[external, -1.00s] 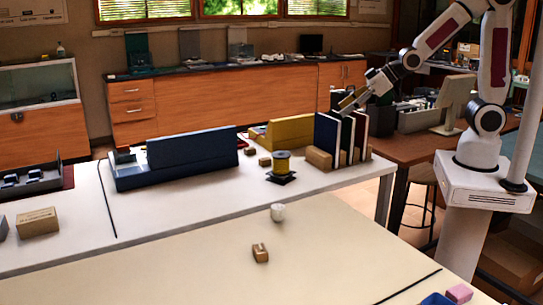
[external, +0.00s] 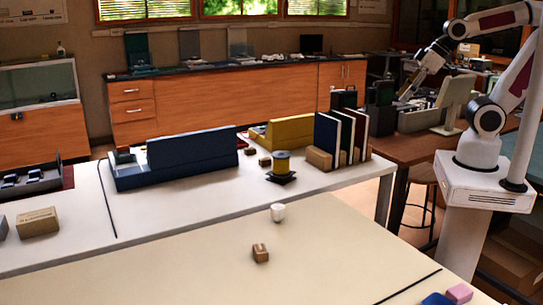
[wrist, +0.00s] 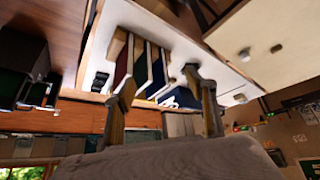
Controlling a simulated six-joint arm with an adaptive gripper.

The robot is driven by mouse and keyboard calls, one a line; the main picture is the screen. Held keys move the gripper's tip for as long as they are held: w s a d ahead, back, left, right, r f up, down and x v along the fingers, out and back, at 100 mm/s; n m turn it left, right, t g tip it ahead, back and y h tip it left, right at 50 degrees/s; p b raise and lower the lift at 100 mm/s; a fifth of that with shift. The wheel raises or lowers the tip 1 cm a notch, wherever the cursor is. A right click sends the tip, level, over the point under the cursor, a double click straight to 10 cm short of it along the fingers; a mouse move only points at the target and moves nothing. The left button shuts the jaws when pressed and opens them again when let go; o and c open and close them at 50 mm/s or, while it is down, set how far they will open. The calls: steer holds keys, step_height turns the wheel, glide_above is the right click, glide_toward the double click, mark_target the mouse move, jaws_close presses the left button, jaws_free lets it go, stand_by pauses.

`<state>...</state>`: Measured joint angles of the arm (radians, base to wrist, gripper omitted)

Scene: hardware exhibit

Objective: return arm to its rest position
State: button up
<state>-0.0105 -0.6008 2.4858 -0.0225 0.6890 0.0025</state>
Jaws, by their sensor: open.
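My gripper (external: 408,92) is at the right of the external view, raised and to the right of the row of upright books (external: 341,136). It points down and to the left and holds nothing that I can see. In the wrist view its two fingers (wrist: 160,78) are spread apart. The books (wrist: 150,72) show beyond and between the fingers, at a distance and not touched.
A white table (external: 215,185) bears the books, a yellow spool (external: 283,162), a dark blue stand (external: 192,155) and a yellow block (external: 290,132). A brown desk (external: 425,147) carries equipment below my gripper.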

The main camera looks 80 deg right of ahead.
steer(key=s+g, duration=0.1)
steer(key=s, duration=0.5)
